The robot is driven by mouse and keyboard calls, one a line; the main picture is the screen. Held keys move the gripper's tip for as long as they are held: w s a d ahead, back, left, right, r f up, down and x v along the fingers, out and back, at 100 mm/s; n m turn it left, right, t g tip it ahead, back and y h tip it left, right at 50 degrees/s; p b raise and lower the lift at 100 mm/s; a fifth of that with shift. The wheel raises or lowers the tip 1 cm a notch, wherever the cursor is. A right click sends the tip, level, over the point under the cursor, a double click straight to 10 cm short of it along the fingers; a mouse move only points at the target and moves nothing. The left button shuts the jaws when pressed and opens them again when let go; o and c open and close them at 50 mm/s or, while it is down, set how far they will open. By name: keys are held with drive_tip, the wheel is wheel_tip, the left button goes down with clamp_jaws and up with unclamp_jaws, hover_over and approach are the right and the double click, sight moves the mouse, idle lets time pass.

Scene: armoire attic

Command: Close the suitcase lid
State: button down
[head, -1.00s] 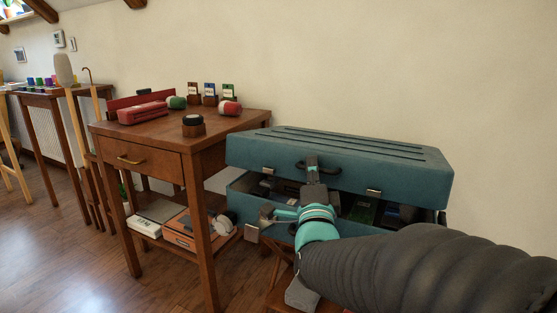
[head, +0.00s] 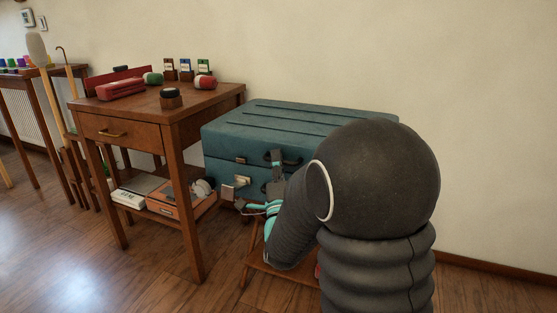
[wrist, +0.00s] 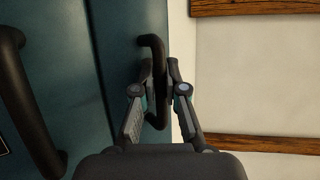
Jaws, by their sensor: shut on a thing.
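The teal suitcase (head: 222,172) stands right of the wooden side table. Its ribbed lid (head: 300,118) lies level over the base, and I see no open gap at the visible left part of the front. My arm hides the right part of the front. My gripper (head: 277,157) is at the front, beside the dark lid handle (head: 293,161). In the wrist view my gripper (wrist: 162,85) is shut on a dark curved handle (wrist: 152,50), with a finger on each side. A second dark handle (wrist: 35,115) shows at left there.
The side table (head: 130,108) stands close left of the suitcase, with small items on top and boxes (head: 170,199) on its lower shelf. The suitcase rests on a low wooden stand (head: 285,280). A wall is behind. Open floor (head: 70,250) lies at front left.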

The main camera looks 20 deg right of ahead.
drive_tip(key=shift+d+f, duration=0.15)
drive_tip(key=shift+f, duration=0.45)
drive_tip(key=c, duration=1.5)
unclamp_jaws()
drive_tip(key=shift+r, duration=0.3)
drive_tip(key=r, duration=1)
drive_tip(key=shift+a, duration=0.25)
